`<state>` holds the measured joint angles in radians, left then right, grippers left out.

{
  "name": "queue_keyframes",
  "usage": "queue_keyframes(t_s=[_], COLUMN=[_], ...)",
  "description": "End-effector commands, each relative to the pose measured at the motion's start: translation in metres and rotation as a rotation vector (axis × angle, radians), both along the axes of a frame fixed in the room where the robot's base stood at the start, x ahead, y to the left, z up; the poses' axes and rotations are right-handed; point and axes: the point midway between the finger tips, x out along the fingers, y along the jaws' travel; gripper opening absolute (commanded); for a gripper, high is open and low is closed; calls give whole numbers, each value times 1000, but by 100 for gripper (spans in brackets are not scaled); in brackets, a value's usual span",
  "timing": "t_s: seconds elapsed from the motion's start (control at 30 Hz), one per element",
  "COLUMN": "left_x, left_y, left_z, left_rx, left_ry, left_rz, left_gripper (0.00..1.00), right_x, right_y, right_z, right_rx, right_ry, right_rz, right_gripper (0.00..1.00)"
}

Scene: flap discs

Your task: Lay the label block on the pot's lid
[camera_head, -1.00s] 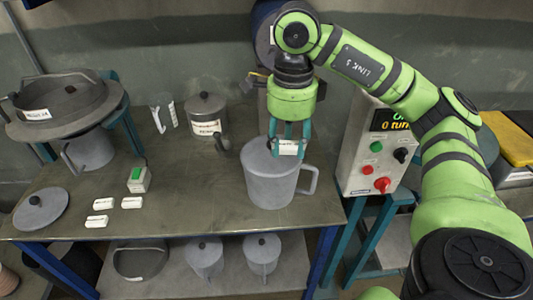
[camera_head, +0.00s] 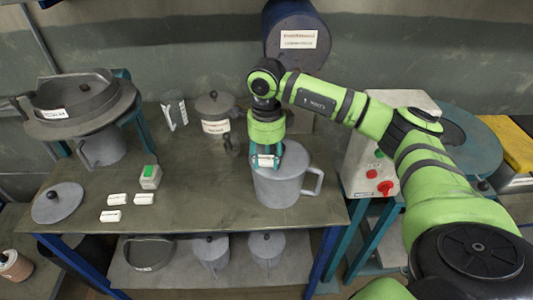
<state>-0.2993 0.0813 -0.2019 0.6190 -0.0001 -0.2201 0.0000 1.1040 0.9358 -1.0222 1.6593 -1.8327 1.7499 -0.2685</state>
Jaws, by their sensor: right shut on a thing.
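The grey pot (camera_head: 278,188) with a handle on its right stands near the table's front right edge. Its flat grey lid (camera_head: 294,156) is partly hidden behind my gripper. My right gripper (camera_head: 267,162) points down over the left part of the lid. It is shut on a white label block (camera_head: 267,161). I cannot tell whether the block touches the lid. My left gripper is not in view.
Several small items lie on the table (camera_head: 190,215): white blocks (camera_head: 118,199), a green-topped block (camera_head: 150,177) and a loose round lid (camera_head: 57,203). A lidded can (camera_head: 216,127) stands behind, a control box (camera_head: 370,165) to the right.

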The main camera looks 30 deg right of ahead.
Motion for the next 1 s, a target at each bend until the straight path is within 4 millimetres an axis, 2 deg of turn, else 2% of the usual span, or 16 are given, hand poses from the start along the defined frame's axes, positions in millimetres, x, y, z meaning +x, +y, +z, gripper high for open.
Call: queue_keyframes(t_s=[0.23, 0.27, 0.3, 0.6, 0.73, 0.77, 0.87, 1.0], left_x=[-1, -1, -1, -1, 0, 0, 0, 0], left_y=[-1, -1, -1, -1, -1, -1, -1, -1], left_z=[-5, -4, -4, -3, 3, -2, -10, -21], left_rx=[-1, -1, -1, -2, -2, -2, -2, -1], left_ry=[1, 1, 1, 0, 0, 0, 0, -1], left_rz=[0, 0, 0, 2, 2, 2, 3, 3], left_gripper=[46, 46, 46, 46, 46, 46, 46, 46], right_x=[0, 0, 0, 0, 0, 1, 1, 1], right_y=[0, 0, 0, 0, 0, 0, 0, 1], right_z=[-5, -4, -3, -3, 4, 4, 18, 49], right_rx=[0, 0, 0, 0, 0, 0, 1, 2], right_ry=[0, 0, 0, 0, 0, -3, -5, -8], right_rz=[0, 0, 0, 0, 0, 0, 0, 0], right_gripper=[20, 50, 65, 65, 65, 65, 65, 65])
